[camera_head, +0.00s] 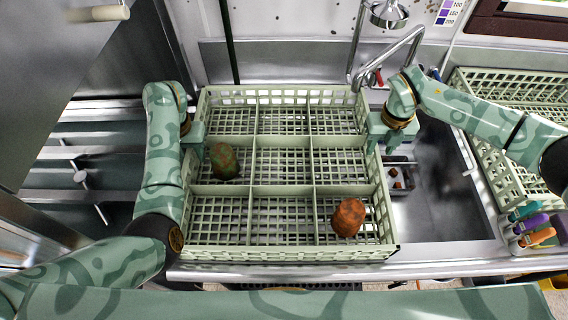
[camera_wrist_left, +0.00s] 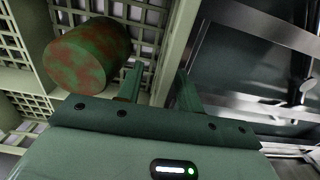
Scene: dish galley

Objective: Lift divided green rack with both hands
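The divided green rack (camera_head: 314,165) stands on the metal counter in the middle of the head view, split into several compartments. My left gripper (camera_head: 194,150) is at the rack's left wall. In the left wrist view its two fingers (camera_wrist_left: 160,85) stand apart, one on each side of the rack's wall (camera_wrist_left: 178,45), with a gap showing. My right gripper (camera_head: 381,147) is at the right wall, its fingers apart on either side of the rim. Contact there is too small to tell.
A mottled green-brown object (camera_head: 224,161) lies in the rack's left middle compartment, and a rusty orange one (camera_head: 348,217) in the front right. A faucet (camera_head: 385,60) rises behind the rack's right corner. Another green rack (camera_head: 510,170) and colored bottles (camera_head: 533,226) are at right.

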